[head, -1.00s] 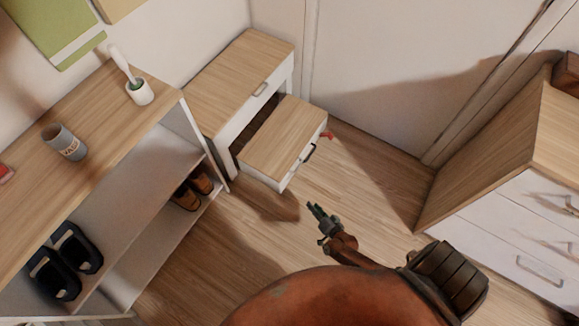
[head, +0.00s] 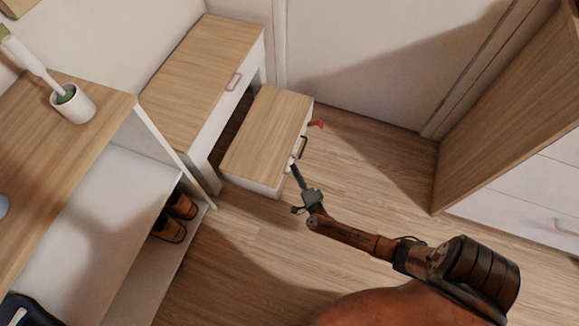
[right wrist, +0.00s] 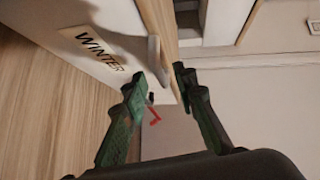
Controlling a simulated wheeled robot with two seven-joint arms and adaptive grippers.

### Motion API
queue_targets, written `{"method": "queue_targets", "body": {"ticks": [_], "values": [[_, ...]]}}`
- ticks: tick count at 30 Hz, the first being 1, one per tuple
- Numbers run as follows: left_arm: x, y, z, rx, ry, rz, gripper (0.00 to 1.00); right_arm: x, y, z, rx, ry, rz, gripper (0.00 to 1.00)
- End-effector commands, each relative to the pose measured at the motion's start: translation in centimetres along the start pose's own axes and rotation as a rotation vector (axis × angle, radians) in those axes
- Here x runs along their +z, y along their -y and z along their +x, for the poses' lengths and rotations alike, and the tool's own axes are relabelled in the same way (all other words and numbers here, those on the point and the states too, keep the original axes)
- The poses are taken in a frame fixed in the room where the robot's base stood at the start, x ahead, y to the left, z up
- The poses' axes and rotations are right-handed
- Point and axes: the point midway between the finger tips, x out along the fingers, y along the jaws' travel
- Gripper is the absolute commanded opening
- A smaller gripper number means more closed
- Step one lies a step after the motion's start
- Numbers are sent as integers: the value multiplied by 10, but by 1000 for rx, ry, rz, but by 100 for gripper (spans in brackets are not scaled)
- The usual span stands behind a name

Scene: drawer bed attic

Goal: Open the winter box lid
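The winter box (head: 265,188) is a low white box with a wooden lid (head: 268,130), seen in the head view below the front of a taller cabinet. The lid looks closed. My right gripper (head: 294,168) is at the box's near right side; in the wrist view its green fingers (right wrist: 160,88) are apart. Contact cannot be told. My left gripper is out of view.
The taller wood-topped cabinet (head: 205,70) stands behind the box. A red object (head: 316,124) shows just past the box's right side. A shelf unit with shoes (head: 175,215) is at left, a white-drawered dresser (head: 510,190) at right. The floor between is clear.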

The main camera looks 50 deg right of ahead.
Motion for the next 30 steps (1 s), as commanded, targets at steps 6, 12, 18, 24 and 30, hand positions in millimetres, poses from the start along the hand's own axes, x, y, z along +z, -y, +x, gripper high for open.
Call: {"method": "queue_targets", "body": {"ticks": [6, 12, 18, 24, 30], "values": [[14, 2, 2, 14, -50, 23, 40, 0, -3, 23, 2, 0, -3, 26], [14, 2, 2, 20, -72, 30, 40, 0, -1, 30, 1, 0, 0, 26], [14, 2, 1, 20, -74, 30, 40, 0, 0, 30, 1, 0, -1, 26], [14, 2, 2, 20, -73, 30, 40, 0, 0, 30, 1, 0, -1, 13], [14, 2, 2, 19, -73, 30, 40, 0, -1, 30, 1, 0, -1, 0]]}}
